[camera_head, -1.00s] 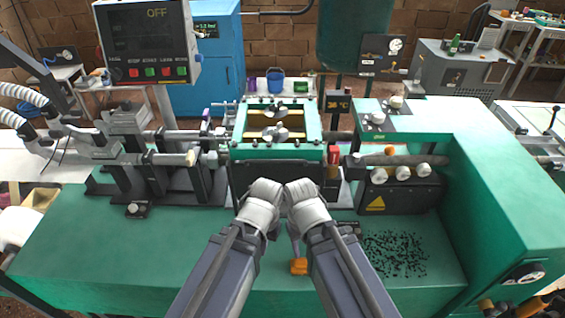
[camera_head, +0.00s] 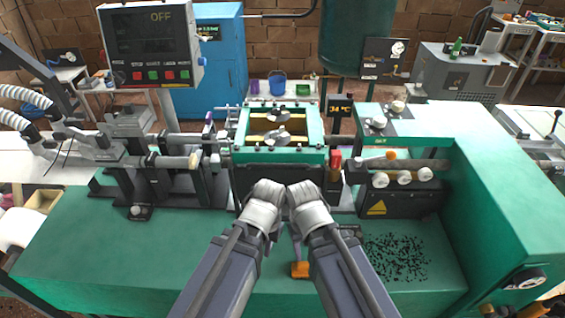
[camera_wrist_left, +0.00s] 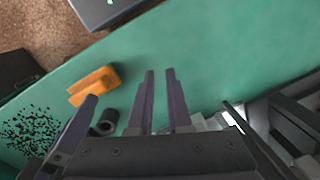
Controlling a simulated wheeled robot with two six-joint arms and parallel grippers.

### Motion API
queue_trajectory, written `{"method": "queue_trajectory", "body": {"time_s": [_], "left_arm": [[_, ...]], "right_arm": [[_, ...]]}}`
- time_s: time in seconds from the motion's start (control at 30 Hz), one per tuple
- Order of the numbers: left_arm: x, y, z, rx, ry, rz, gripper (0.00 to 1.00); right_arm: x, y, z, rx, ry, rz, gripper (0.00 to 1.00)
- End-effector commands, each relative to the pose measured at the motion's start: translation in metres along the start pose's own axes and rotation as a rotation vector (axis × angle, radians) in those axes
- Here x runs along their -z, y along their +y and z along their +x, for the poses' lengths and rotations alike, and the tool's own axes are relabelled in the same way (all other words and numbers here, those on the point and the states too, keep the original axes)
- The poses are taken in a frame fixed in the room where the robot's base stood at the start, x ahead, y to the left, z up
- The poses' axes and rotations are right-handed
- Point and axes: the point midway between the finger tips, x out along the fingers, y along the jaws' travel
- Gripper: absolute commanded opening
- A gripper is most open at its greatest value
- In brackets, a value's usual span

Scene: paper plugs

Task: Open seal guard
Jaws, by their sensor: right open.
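A green-framed machine unit (camera_head: 279,155) stands in the middle of the head view. It has a window in its top and a dark front panel (camera_head: 262,176) below. I cannot tell for sure which part is the seal guard. My left gripper (camera_head: 268,186) and right gripper (camera_head: 300,187) are side by side in front of the dark panel, which they partly cover. Their fingertips are hidden in the head view. In the left wrist view, slim dark fingers (camera_wrist_left: 160,85) stand with a narrow gap, with nothing seen between them.
A black box with a warning triangle (camera_head: 395,194) stands right. The bench's front left is clear.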

Motion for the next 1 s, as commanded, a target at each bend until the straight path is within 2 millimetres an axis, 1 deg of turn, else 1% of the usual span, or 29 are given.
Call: {"method": "queue_trajectory", "body": {"time_s": [0.03, 0.07, 0.17, 0.2, 0.23, 0.5, 0.6, 0.7, 0.8, 0.9, 1.0], "left_arm": [[0.007, -0.003, -0.021, -0.001, 0.008, 0.038, 0.24], [0.011, -0.004, -0.03, -0.002, 0.014, 0.071, 0.27], [0.03, -0.011, -0.067, -0.001, 0.043, 0.212, 0.38], [0.038, -0.013, -0.081, 0.0, 0.055, 0.276, 0.43], [0.044, -0.015, -0.092, 0.002, 0.066, 0.326, 0.45], [0.095, -0.035, -0.183, 0.041, 0.149, 0.755, 0.45], [0.112, -0.041, -0.211, 0.063, 0.174, 0.898, 0.45], [0.125, -0.047, -0.233, 0.085, 0.193, 1.016, 0.45], [0.134, -0.051, -0.247, 0.103, 0.207, 1.102, 0.45], [0.139, -0.053, -0.254, 0.115, 0.214, 1.155, 0.45], [0.141, -0.053, -0.255, 0.12, 0.217, 1.179, 0.45]], "right_arm": [[-0.001, 0.002, -0.021, 0.0, 0.0, 0.0, 0.5], [-0.002, 0.003, -0.03, 0.0, 0.0, 0.001, 0.5], [-0.004, 0.006, -0.066, 0.001, 0.0, 0.002, 0.5], [-0.005, 0.008, -0.08, 0.001, -0.001, 0.002, 0.5], [-0.005, 0.009, -0.09, 0.001, -0.001, 0.003, 0.5], [-0.011, 0.017, -0.178, 0.002, -0.001, 0.006, 0.5], [-0.013, 0.019, -0.205, 0.002, -0.002, 0.007, 0.5], [-0.014, 0.021, -0.226, 0.003, -0.002, 0.008, 0.5], [-0.015, 0.022, -0.239, 0.003, -0.002, 0.008, 0.5], [-0.015, 0.023, -0.245, 0.003, -0.002, 0.009, 0.5], [-0.015, 0.023, -0.247, 0.003, -0.002, 0.009, 0.5]]}}
